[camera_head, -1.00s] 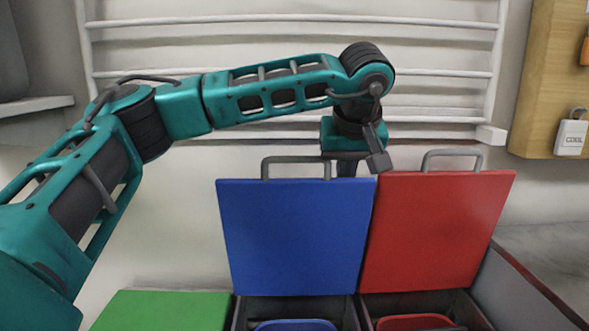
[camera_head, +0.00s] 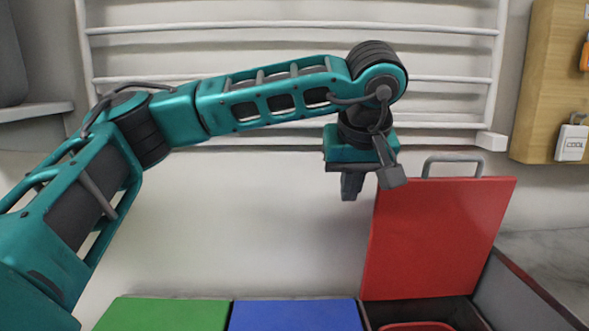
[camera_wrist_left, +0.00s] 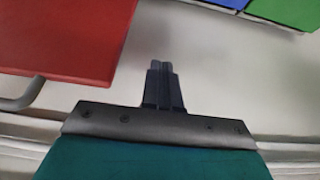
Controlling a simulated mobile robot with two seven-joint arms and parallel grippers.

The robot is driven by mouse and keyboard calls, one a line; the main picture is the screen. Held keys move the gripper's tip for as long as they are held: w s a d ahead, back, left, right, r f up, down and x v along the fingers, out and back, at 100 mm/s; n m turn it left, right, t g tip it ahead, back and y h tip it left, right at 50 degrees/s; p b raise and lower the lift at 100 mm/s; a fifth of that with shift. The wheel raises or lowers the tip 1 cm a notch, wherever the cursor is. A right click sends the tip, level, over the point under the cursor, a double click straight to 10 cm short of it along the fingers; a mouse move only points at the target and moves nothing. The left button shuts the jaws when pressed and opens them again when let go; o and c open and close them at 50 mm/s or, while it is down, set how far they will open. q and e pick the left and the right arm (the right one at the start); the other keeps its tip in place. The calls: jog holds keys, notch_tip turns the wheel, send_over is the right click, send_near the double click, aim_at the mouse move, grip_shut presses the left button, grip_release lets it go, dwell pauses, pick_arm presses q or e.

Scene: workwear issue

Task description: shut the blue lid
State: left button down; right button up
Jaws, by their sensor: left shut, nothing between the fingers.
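The blue lid (camera_head: 295,314) lies flat and closed at the bottom of the head view, between the green lid and the red lid. A small part of the blue lid also shows at the top of the left wrist view (camera_wrist_left: 228,3). My left gripper (camera_head: 350,196) is shut and empty, pointing down in the air above and behind the blue lid, apart from it. Its closed fingers also show in the left wrist view (camera_wrist_left: 162,66). My right gripper is not in view.
The red lid (camera_head: 437,238) stands open, with its grey handle (camera_head: 452,160) up, just right of my left gripper. The green lid (camera_head: 160,314) lies flat at the left. A white wall rack (camera_head: 290,30) is behind. A wooden board (camera_head: 545,80) hangs at the right.

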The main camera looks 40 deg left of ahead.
pick_arm(q)
notch_tip(320, 180, up, 9)
jog(key=p, duration=0.7)
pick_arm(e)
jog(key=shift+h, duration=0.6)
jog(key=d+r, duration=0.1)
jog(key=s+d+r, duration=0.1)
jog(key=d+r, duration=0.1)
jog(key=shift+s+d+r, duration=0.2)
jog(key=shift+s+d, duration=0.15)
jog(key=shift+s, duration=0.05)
pick_arm(q)
jog(key=shift+r, duration=0.1)
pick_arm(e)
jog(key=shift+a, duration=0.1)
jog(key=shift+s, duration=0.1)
